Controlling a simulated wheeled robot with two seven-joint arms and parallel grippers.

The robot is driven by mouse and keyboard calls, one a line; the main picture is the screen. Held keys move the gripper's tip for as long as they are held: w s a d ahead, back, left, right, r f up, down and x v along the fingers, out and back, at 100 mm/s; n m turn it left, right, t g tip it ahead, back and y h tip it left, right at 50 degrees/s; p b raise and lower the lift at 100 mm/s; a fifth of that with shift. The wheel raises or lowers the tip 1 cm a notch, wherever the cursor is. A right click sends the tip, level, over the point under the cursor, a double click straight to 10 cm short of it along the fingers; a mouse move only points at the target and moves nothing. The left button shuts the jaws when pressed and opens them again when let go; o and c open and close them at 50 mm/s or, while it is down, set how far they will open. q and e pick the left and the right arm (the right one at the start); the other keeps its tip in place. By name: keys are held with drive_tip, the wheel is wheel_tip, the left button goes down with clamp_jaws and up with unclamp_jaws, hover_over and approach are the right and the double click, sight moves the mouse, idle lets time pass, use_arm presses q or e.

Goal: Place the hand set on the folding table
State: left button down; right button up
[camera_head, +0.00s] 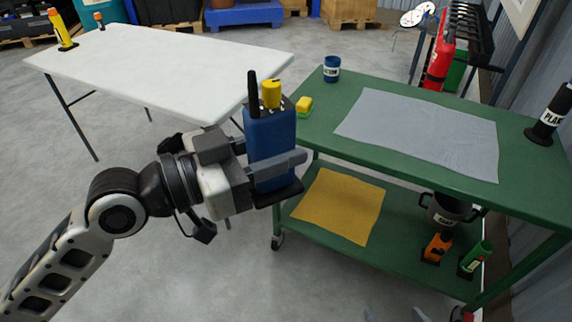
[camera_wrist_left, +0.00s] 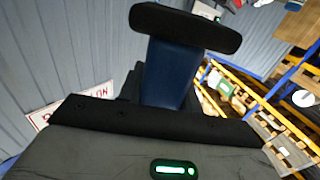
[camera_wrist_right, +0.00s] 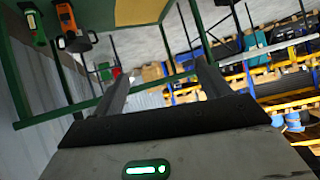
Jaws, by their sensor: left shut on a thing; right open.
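The hand set (camera_head: 270,142) is a blue block with a black antenna and a yellow knob. My left gripper (camera_head: 283,175) is shut on it and holds it upright in the air, between the folding table and the green cart. The left wrist view shows the blue body (camera_wrist_left: 168,75) between the fingers. The folding table (camera_head: 150,75) has a white top and stands at the upper left, beyond the left gripper. My right gripper (camera_wrist_right: 160,88) is open and empty; only its fingertips show at the head view's bottom edge.
A yellow torch-like item (camera_head: 62,30) and a small orange item (camera_head: 99,20) stand at the table's far left; the rest of its top is clear.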

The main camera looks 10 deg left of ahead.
use_arm(q)
drive_tip(key=shift+s+a+r+m+g+h, duration=0.1)
drive_tip(key=shift+r+m+g+h, duration=0.15)
drive_tip(key=shift+r, duration=0.15)
drive_tip(key=shift+s+a+r+m+g+h, duration=0.15)
drive_tip(key=shift+r+g, duration=0.1)
drive_tip(key=shift+r, duration=0.15)
drive_tip(key=shift+w+r, duration=0.1)
use_arm(e)
drive_tip(key=c, duration=0.3)
use_arm(q)
drive_tip(key=shift+r, duration=0.1)
